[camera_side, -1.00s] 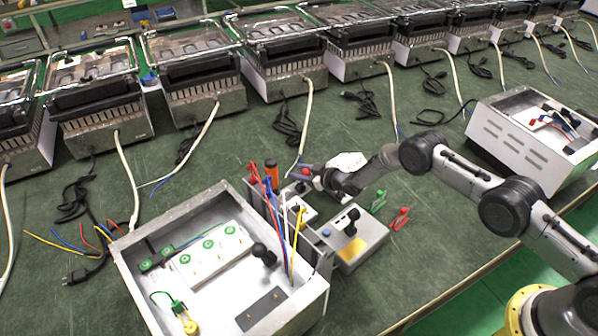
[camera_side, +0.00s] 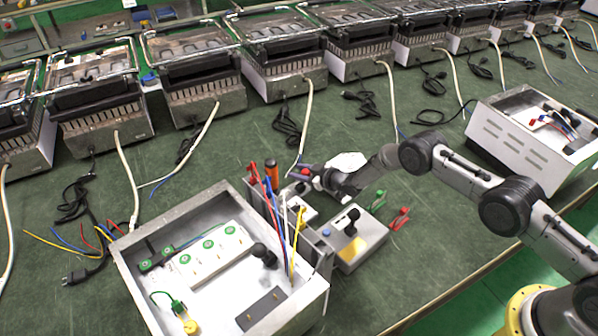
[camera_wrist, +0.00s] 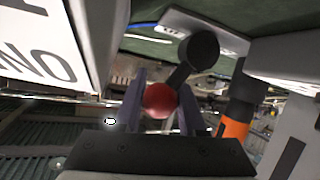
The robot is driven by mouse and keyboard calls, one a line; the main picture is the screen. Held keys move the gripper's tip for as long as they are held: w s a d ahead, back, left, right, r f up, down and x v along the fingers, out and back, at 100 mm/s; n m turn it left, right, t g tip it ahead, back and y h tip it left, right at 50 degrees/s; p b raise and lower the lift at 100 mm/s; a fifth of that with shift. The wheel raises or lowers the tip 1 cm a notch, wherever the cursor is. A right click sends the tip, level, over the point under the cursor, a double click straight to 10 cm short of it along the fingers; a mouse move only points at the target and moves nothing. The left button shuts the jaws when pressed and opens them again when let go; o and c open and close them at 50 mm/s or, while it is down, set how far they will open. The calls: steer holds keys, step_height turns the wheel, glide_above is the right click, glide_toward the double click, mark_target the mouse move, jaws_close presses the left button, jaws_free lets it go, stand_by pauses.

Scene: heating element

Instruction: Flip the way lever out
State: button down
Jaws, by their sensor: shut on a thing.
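My gripper (camera_side: 303,178) is above the bench, behind the grey box with the yellow label (camera_side: 352,249). In the wrist view my gripper (camera_wrist: 160,105) has its two fingers closed around a red ball-shaped knob (camera_wrist: 159,100). The red knob also shows at the fingertips in the side view (camera_side: 305,171). The part that carries the knob is mostly hidden by my gripper. A black lever with a round end (camera_wrist: 198,52) stands just beyond the red knob in the wrist view. Another black lever (camera_side: 352,218) stands on the labelled box.
An orange and black cylinder (camera_side: 271,177) stands close left of my gripper. Red, blue and yellow leads (camera_side: 280,215) rise beside it. An open metal housing (camera_side: 140,262) is at the front left.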

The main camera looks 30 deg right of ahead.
steer(key=shift+s+a+r+n+h, duration=0.1)
steer(key=shift+a+n+h, duration=0.3)
steer(key=shift+n, duration=0.2)
steer(key=shift+s+a+r+n+h, duration=0.1)
steer(key=shift+a+n+h, duration=0.3)
steer(key=shift+n, duration=0.2)
steer(key=shift+s+a+n+t+h, duration=0.15)
steer(key=shift+a+n+t+h, duration=0.35)
steer(key=shift+n+h, duration=0.45)
steer(key=shift+a+n, duration=0.1)
steer(key=shift+n, duration=0.15)
steer(key=shift+c, duration=2.4)
jaws_free()
